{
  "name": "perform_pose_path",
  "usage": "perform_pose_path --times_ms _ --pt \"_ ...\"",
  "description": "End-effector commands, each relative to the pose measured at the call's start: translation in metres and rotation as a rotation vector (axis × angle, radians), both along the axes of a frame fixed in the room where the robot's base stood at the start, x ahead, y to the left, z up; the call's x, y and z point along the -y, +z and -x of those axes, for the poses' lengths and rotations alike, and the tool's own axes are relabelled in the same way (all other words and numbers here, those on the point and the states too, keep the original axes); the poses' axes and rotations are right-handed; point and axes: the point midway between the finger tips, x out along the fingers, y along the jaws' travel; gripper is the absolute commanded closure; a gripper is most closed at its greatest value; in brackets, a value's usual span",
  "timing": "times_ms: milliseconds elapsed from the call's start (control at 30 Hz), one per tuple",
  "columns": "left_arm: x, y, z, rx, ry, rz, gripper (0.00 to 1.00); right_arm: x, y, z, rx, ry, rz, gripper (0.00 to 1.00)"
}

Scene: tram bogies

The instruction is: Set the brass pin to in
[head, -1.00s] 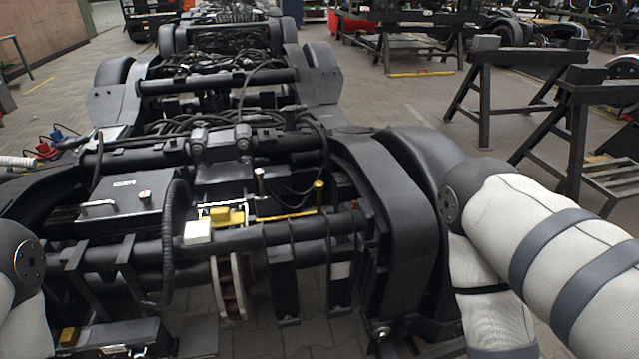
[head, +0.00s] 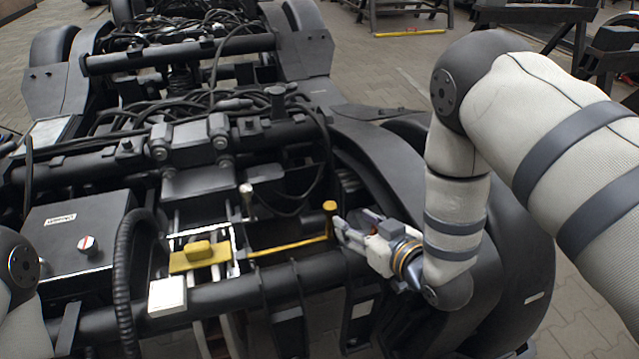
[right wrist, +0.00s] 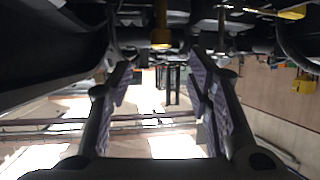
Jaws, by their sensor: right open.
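The brass pin (head: 329,208) stands upright with a round head at the right end of a thin yellow bar, on the bogie's near frame. My right gripper (head: 344,229) lies just to the right of the pin, its fingers pointing left towards it. In the right wrist view the pin (right wrist: 161,22) shows at the top centre, beyond the tips and in line with the gap between them. The right gripper (right wrist: 160,72) is open and empty there. I cannot tell whether it touches the pin. My left gripper is out of view; only part of that arm shows at the left edge.
A second, paler-headed pin (head: 246,190) stands to the left. The yellow bar (head: 288,247) runs towards a yellow block (head: 199,256), with a white block (head: 167,296) in front. A black box (head: 75,235) is at left. Black hoses and beams crowd the bogie.

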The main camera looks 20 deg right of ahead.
Motion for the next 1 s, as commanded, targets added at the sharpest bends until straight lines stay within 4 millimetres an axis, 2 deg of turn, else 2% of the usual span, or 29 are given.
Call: perform_pose_path --times_ms 133,400,500,633,900,1000 --pt "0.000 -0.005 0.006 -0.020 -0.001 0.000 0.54 -0.005 -0.008 -0.019 0.008 0.004 -0.002 0.54" --pt "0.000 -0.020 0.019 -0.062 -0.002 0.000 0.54 -0.019 -0.038 -0.079 0.004 0.003 -0.002 0.54" --pt "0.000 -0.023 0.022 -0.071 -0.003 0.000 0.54 -0.023 -0.044 -0.095 0.003 0.001 -0.001 0.54" --pt "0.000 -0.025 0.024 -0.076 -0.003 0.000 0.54 -0.025 -0.046 -0.106 0.005 0.001 -0.002 0.54" --pt "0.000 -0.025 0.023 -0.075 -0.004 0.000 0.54 -0.026 -0.045 -0.108 0.005 0.000 -0.001 0.54" --pt "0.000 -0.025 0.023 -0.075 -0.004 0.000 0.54 -0.026 -0.045 -0.108 0.005 0.000 -0.001 0.77"
